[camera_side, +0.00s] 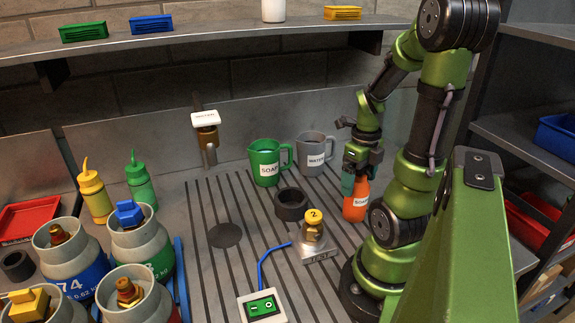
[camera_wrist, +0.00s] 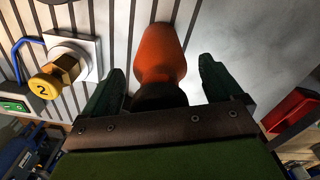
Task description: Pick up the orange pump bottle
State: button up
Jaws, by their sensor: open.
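The orange bottle (camera_side: 356,203) stands upright on the ribbed metal worktop, close to my arm, with part of a "SOAP" label showing in the side view. In the wrist view the orange bottle (camera_wrist: 161,55) lies between my two green fingers, with a dark top toward the palm. My gripper (camera_side: 355,183) is at the bottle's upper part in the side view. In the wrist view my gripper (camera_wrist: 160,82) is open, with a gap between the bottle and each finger. The bottle's top is hidden behind the gripper in the side view.
A brass valve marked 2 (camera_side: 313,226) on a test block stands left of the bottle. A dark ring (camera_side: 291,205), a green soap jug (camera_side: 265,163) and a grey water jug (camera_side: 312,153) are nearby. Gas cylinders (camera_side: 139,245) and squeeze bottles (camera_side: 94,192) stand at left.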

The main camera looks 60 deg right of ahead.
grip_shut()
dwell(0.6)
